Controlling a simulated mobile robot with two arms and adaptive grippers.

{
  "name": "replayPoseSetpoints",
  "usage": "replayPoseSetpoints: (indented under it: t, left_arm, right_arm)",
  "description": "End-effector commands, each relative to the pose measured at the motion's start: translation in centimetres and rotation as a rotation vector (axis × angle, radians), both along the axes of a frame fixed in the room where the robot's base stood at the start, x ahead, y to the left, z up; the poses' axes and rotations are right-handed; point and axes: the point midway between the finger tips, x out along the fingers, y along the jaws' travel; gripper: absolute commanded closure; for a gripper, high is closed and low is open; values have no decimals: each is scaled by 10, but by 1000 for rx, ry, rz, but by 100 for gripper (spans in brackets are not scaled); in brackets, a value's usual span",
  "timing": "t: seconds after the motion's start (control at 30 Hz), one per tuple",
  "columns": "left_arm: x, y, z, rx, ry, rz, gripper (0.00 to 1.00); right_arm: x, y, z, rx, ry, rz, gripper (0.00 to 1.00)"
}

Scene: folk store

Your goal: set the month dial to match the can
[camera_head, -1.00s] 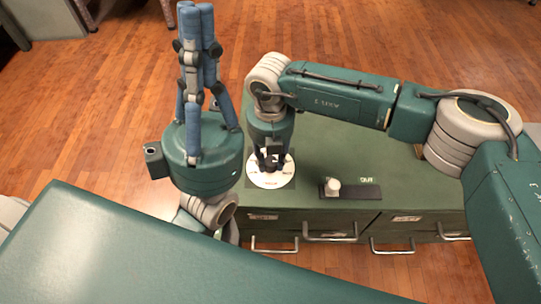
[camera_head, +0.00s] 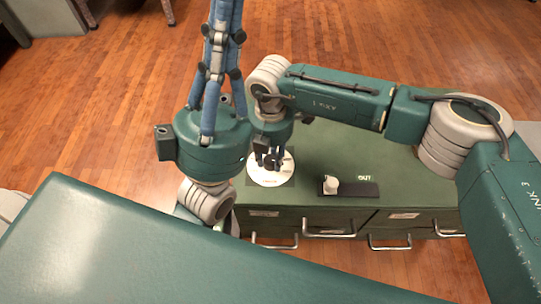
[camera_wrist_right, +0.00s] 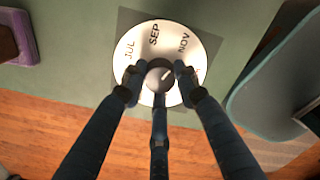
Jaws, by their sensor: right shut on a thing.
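The month dial is a white disc (camera_head: 257,178) on a dark square plate at the left part of the green cabinet top. In the right wrist view the disc (camera_wrist_right: 139,33) shows JUL, SEP and NOV; other months are hidden by the fingers. My right gripper (camera_head: 271,161) points down over the dial, its fingers around the grey centre knob (camera_wrist_right: 160,75). A light line on the knob slants up and right, roughly toward NOV. My left gripper (camera_head: 220,50) points upward, away from the dial; its fingertips are cut off by the frame. No can is in view.
A white knob (camera_head: 331,185) sits on a black strip (camera_head: 362,189) marked OUT, right of the dial. The green cabinet top (camera_head: 345,145) is otherwise mostly clear. Drawers with metal handles (camera_head: 328,234) are at its front. A purple object (camera_wrist_right: 15,38) shows in the wrist view.

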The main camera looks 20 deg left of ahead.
Motion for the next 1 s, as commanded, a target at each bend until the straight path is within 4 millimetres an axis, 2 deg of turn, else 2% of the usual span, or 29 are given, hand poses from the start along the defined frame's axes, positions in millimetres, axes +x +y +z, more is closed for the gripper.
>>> replayPoseSetpoints:
  t: [0.2,0.23,0.3,0.67,0.77,1.0]
  left_arm:
    - [0,0,0,0,0,0,100]
    - [0,0,0,0,0,0,100]
    - [0,0,0,0,-1,1,100]
    - [0,-1,-1,-1,3,-2,100]
    - [0,0,-1,0,2,-2,100]
    - [0,0,-1,0,1,-1,100]
  right_arm:
    - [1,0,0,1,-2,-3,96]
    - [1,0,0,1,-2,-3,66]
    - [1,0,0,1,-2,-2,52]
    - [1,0,4,2,-1,-1,51]
    - [1,0,15,2,-2,0,51]
    - [1,0,65,2,-5,0,51]
